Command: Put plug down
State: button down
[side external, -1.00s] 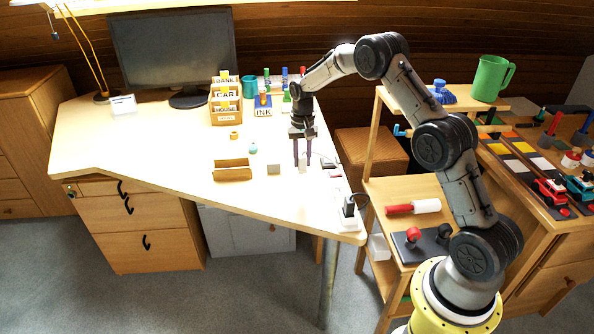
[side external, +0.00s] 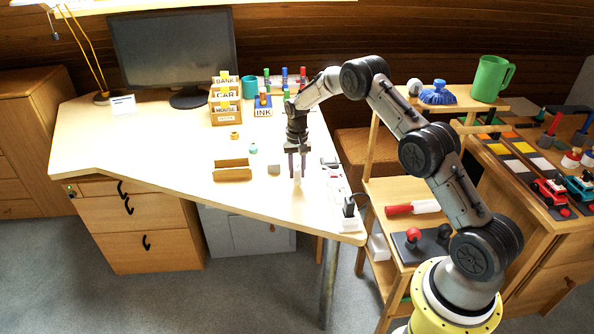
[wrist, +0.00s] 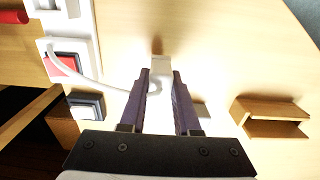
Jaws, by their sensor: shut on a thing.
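My gripper (side external: 297,176) is over the right part of the desk, pointing down. In the wrist view, its two dark fingers (wrist: 160,74) are shut on a small white plug (wrist: 159,62). A white cord (wrist: 98,84) runs from between the fingers leftward to a white box with a red switch (wrist: 62,64). In the side view the plug is small and pale between the fingertips, close to the desk top. I cannot tell whether it touches the desk.
A wooden tray (side external: 232,172) and a small grey block (side external: 274,169) lie left of my gripper. White switch boxes and a black plug (side external: 349,208) line the desk's right edge. A letter rack (side external: 225,105) and monitor (side external: 175,50) stand behind. Desk room (side external: 180,145) is clear.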

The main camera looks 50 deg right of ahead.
jog(key=shift+f, duration=0.25)
jog(key=c, duration=0.6)
grip_release()
jog(key=shift+f, duration=0.1)
jog(key=shift+c, duration=0.2)
notch_tip(320, 180, up, 12)
notch_tip(320, 180, up, 12)
jog(key=r+n+t, duration=0.1)
jog(key=n, duration=0.1)
send_over(297, 167)
jog(key=s+a, duration=0.6)
jog(key=s+a+r+n+t, duration=0.1)
jog(key=s+a+r+n, duration=0.2)
jog(key=s, duration=0.4)
jog(key=s+a+r+t, duration=0.1)
jog(key=s+a+r, duration=0.25)
jog(key=s, duration=0.35)
jog(key=s+a+r+n+t, duration=0.15)
jog(key=s+a, duration=0.25)
jog(key=s, duration=0.4)
jog(key=s+a+f+n+t, duration=0.1)
jog(key=s+a+f+n, duration=0.1)
jog(key=s, duration=0.7)
jog(key=shift+s+f, duration=0.3)
jog(key=shift+f, duration=0.4)
